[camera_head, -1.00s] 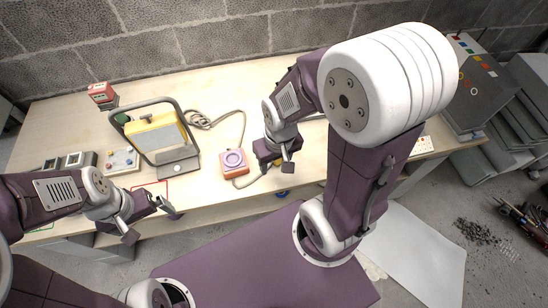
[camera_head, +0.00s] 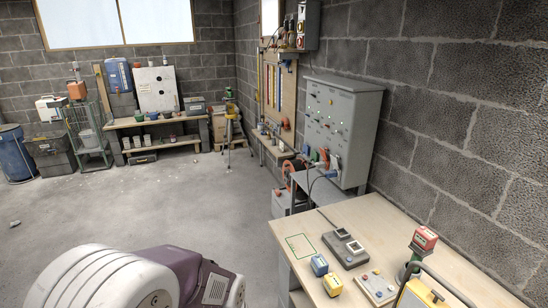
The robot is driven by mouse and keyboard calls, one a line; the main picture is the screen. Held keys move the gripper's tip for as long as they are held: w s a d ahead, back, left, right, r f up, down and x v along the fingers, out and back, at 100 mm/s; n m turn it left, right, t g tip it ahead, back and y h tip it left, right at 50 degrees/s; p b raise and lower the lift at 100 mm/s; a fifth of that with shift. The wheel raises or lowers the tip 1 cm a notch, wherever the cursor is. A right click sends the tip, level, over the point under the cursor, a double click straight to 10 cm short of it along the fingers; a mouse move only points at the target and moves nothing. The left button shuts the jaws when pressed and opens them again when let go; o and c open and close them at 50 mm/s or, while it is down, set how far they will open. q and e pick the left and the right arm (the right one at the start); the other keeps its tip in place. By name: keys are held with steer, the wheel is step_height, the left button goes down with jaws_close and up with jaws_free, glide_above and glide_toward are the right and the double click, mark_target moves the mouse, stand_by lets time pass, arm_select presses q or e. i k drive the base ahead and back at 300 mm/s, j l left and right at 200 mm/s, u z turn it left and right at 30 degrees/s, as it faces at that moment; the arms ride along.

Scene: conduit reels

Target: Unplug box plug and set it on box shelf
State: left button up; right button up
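A grey electrical box (camera_head: 342,130) with several small coloured fittings on its front stands against the right wall. Small coloured plug-like parts (camera_head: 324,157) sit low on its front. A blue-ended cable (camera_head: 328,174) runs just below them. I cannot tell which part is the box plug. A low grey shelf-like surface (camera_head: 300,199) lies under the box, with reddish coils near it. Part of one of my arms, white and purple, shows at the bottom left. Neither gripper is in view.
A wooden workbench (camera_head: 375,219) at the right carries switch units, small blue and yellow blocks, a red block and a yellow-cased device. Another bench (camera_head: 155,121) with a white panel stands at the far wall. Open concrete floor (camera_head: 130,205) fills the middle left.

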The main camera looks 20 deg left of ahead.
mark_target(320, 166)
steer(key=i+j+z, duration=0.1)
steer(key=i+j, duration=0.25)
steer(key=i+j+z, duration=0.15)
steer(key=i+j, duration=0.15)
steer(key=i+j+z, duration=0.1)
steer(key=i+j, duration=0.2)
steer(key=j, duration=0.2)
steer(key=i+j+z, duration=0.1)
steer(key=i+j, duration=0.15)
steer(key=j, duration=0.2)
